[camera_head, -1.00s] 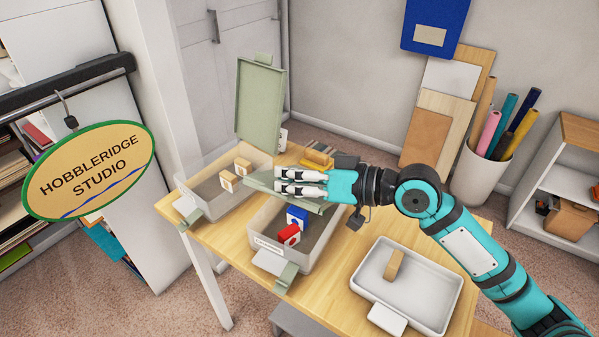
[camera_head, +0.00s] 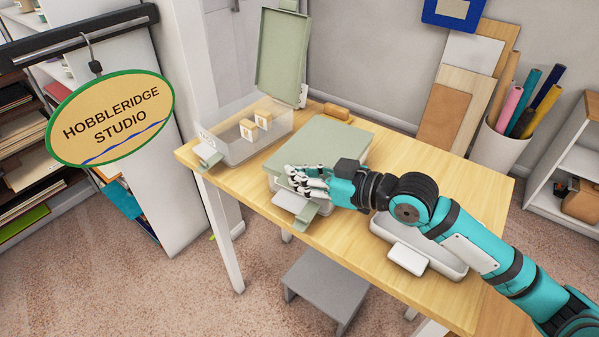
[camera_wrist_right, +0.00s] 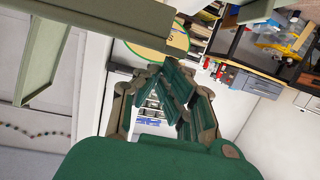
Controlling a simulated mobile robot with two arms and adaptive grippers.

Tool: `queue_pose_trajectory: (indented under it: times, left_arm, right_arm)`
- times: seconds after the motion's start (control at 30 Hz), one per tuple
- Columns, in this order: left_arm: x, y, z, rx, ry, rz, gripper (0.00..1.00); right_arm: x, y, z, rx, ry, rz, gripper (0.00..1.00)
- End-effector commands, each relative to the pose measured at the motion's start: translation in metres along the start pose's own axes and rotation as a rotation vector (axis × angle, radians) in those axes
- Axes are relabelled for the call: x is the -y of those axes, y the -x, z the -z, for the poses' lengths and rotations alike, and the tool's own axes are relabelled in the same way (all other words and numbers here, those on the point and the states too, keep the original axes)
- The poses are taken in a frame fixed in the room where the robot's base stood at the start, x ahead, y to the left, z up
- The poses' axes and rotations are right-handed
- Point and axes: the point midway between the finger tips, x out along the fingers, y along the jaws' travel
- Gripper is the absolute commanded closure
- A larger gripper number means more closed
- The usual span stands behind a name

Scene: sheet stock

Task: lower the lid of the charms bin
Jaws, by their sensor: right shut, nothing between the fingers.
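The middle bin (camera_head: 273,185) stands on the table with its pale green lid (camera_head: 325,140) down over it, looking about level. The lid hides the bin's inside, and my gripper covers much of its front, so I cannot read its label or tell whether the lid is fully seated. A green front latch (camera_head: 307,213) hangs at its front. My right gripper (camera_head: 300,180) is shut and empty at the lid's front edge; whether it touches the lid is unclear. Its closed fingers (camera_wrist_right: 165,95) also show in the right wrist view. My left gripper is not in view.
A left bin (camera_head: 225,150) holds light blocks (camera_head: 256,124) under a raised green lid (camera_head: 281,50). A white tray (camera_head: 440,262) lies partly behind my right arm. A wooden block (camera_head: 336,111) lies at the back. The table's right side (camera_head: 470,190) is clear.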

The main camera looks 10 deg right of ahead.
Motion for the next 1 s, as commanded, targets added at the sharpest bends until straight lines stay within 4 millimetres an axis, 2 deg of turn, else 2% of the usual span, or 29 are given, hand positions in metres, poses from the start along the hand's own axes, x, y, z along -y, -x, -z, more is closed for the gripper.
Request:
queue_pose_trajectory:
  times: [0.23,0.5,0.57,0.8,1.0]
  left_arm:
    - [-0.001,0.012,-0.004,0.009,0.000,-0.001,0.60]
    - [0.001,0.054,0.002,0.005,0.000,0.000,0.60]
    - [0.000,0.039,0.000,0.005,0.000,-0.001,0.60]
    - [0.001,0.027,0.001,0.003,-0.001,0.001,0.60]
    - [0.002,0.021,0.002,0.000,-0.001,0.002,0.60]
  right_arm:
    - [0.000,0.002,0.012,-0.001,-0.001,0.000,1.00]
    - [-0.003,0.006,0.051,0.000,-0.001,-0.006,1.00]
    - [-0.004,0.018,0.037,0.004,0.002,-0.009,1.00]
    - [-0.003,0.065,0.036,0.006,0.002,-0.008,1.00]
    - [-0.003,0.091,0.037,0.004,0.000,-0.008,1.00]
